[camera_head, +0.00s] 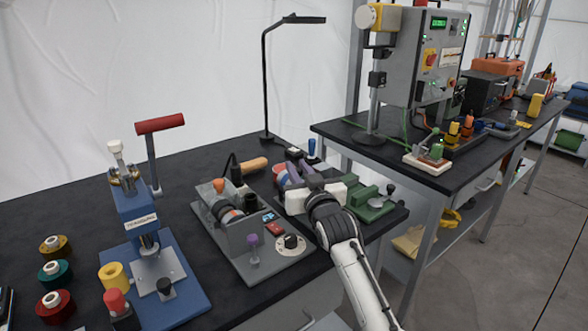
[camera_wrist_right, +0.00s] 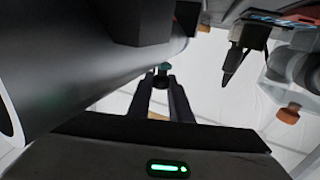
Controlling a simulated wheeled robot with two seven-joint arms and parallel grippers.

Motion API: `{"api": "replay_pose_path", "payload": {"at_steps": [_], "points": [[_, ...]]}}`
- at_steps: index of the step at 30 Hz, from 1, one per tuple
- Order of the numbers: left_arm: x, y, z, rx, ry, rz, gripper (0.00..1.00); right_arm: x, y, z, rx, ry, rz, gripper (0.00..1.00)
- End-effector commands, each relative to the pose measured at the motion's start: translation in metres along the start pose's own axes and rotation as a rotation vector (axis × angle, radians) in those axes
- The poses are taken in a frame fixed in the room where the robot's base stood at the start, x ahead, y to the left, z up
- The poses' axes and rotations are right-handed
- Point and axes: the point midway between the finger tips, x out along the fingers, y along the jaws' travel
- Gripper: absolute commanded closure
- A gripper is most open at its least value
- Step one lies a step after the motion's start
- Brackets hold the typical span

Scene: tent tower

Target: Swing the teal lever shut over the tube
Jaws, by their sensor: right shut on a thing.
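My right gripper (camera_wrist_right: 162,84) reaches in from the lower right in the head view, its white body (camera_head: 312,196) just right of the grey fixture. In the right wrist view its dark fingers are shut on a small teal piece, the end of the teal lever (camera_wrist_right: 164,67). The rest of the lever is hidden. A large grey cylinder, perhaps the tube (camera_wrist_right: 70,50), fills the left of that view. I cannot tell how far the lever is swung over it. In the head view the gripper hides the lever. My left gripper is out of view.
The grey fixture (camera_head: 262,262) with a dial stands left of the gripper. A green device (camera_head: 372,208) is close on its right. A blue press (camera_head: 165,285) and several spools (camera_head: 55,272) stand at the left. A lamp (camera_head: 267,90) rises behind.

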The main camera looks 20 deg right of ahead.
Motion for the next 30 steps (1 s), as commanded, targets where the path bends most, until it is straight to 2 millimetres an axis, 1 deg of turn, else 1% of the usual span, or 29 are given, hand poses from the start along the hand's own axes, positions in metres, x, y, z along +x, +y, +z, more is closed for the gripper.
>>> {"api": "replay_pose_path", "payload": {"at_steps": [1,3,4,12,16,20,27,30], "points": [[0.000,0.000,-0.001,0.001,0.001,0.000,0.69,0.000,0.002,-0.003,-0.001,0.006,0.003,0.79],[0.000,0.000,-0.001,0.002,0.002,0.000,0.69,0.000,0.002,-0.002,-0.002,0.005,0.002,0.67],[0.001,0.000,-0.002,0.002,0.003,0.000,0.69,0.001,0.001,-0.002,-0.002,0.004,0.001,0.63],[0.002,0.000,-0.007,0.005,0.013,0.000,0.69,0.000,0.000,0.000,-0.001,0.001,0.000,0.63],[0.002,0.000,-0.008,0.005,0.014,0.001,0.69,-0.006,0.000,0.001,-0.001,-0.001,-0.001,0.63],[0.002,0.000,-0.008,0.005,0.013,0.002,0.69,-0.023,0.000,0.001,-0.001,0.000,-0.001,0.63],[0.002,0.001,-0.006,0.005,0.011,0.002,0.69,-0.068,0.000,0.001,0.000,0.001,-0.001,0.63],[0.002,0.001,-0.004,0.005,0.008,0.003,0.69,-0.083,0.000,0.001,-0.001,0.001,0.000,0.63]]}}
